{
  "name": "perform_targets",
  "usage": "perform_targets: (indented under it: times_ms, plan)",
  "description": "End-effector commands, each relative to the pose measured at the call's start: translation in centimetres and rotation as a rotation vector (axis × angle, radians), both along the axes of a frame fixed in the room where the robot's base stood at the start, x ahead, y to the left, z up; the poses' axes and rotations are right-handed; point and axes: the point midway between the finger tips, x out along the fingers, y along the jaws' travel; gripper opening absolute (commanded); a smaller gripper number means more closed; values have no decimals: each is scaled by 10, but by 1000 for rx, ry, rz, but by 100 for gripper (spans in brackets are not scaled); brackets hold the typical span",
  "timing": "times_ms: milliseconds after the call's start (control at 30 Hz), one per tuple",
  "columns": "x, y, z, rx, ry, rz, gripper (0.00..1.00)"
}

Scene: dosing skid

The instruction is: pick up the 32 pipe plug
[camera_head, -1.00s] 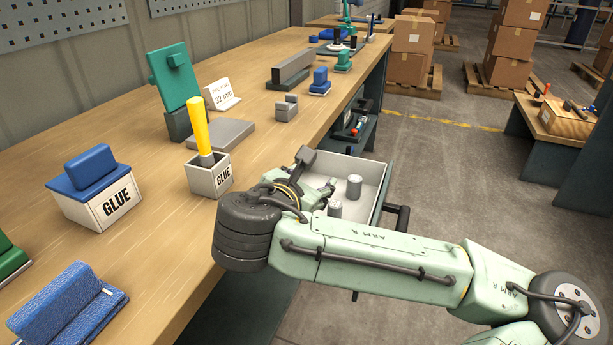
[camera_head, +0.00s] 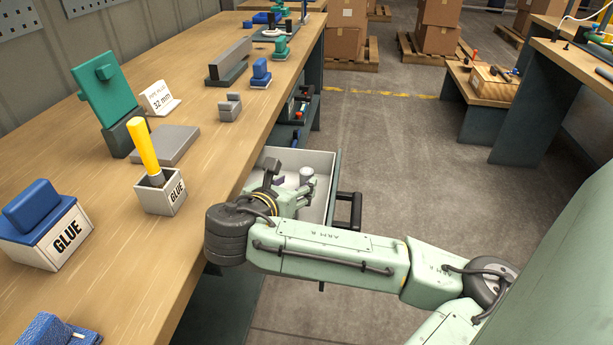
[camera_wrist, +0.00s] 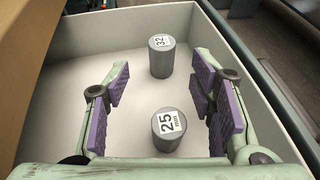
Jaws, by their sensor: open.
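The 32 pipe plug (camera_wrist: 161,57) is a grey cylinder with a "32" label on top, standing in the far part of the open drawer in the wrist view. A second grey plug labelled "25 mm" (camera_wrist: 168,130) stands nearer. My gripper (camera_wrist: 160,88) is open and empty, with purple pads on either side of the plugs; the 32 plug lies beyond the fingertips. In the head view my gripper (camera_head: 287,178) is over the drawer (camera_head: 318,160), and one grey plug (camera_head: 307,175) shows beside it. The other plug is hidden there behind my arm.
The bench edge lies left of the drawer. On the bench are a "32 mm" sign (camera_head: 160,98), a glue pot with a yellow brush (camera_head: 161,193) and a blue-topped glue box (camera_head: 45,225).

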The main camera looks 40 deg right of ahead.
Motion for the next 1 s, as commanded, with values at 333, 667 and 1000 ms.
perform_targets:
  times_ms: [333,667,1000]
  plan:
    - [19,-41,-9,1,1,-3,50]
    - [21,-45,-11,0,0,0,48]
    - [21,-44,-11,0,-1,0,25]
